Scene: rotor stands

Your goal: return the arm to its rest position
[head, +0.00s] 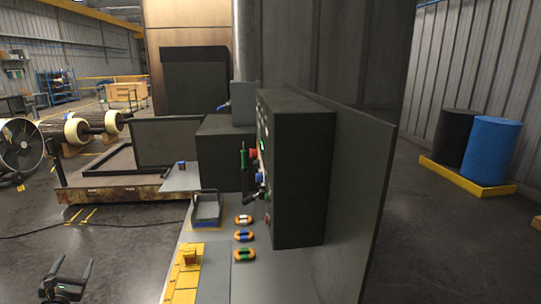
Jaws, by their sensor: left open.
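My left gripper (69,277) is at the bottom left of the head view, over the dark floor. Its two dark fingers point up and stand apart, with nothing between them. It is to the left of the workbench (215,255) and apart from it. The rest of my left arm is below the picture. My right gripper does not show.
A fan (20,146) and a rotor stand (120,190) are at left. Drums (492,150) stand at right. Floor around the gripper is clear.

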